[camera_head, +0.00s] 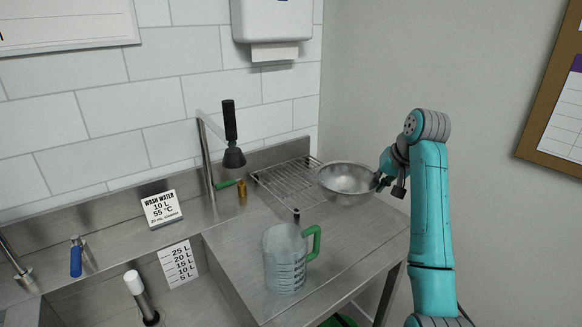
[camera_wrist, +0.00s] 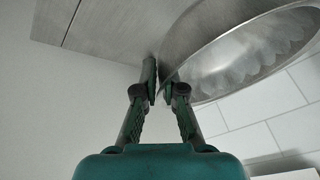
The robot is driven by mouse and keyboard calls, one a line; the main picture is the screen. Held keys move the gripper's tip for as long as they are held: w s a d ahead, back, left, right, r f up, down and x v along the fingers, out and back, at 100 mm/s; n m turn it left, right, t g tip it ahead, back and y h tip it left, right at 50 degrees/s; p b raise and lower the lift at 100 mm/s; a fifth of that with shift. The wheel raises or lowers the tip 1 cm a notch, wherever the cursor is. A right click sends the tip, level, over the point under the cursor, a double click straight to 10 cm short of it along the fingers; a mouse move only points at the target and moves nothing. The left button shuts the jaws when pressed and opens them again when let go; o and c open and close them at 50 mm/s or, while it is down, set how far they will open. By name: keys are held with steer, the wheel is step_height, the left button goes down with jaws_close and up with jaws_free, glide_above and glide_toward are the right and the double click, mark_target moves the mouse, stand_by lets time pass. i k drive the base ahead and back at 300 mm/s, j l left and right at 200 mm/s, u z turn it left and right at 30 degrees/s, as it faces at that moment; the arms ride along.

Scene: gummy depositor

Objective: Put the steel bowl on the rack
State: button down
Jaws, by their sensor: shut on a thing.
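The steel bowl (camera_head: 346,181) is round, shiny and open side up, at the right end of the steel counter, beside and partly in front of the wire rack (camera_head: 284,184). My gripper (camera_head: 381,182) is shut on the bowl's right rim. In the wrist view the bowl (camera_wrist: 235,55) fills the upper right and my gripper's fingers (camera_wrist: 160,88) pinch its edge. The bowl appears held above the counter, but its exact height is hard to tell. The rack lies by the back wall, looks empty, and its right end is partly hidden by the bowl.
A clear measuring jug (camera_head: 285,262) with a green handle stands on the counter in front of the rack. A tap with a black spray head (camera_head: 233,155) hangs left of the rack. A small brass-coloured piece (camera_head: 242,191) stands near it. The sink (camera_head: 100,300) is at the left.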

mark_target(304, 187)
steer(key=i+j, duration=0.25)
steer(key=i, duration=0.15)
steer(key=i+j, duration=0.25)
steer(key=i, duration=0.1)
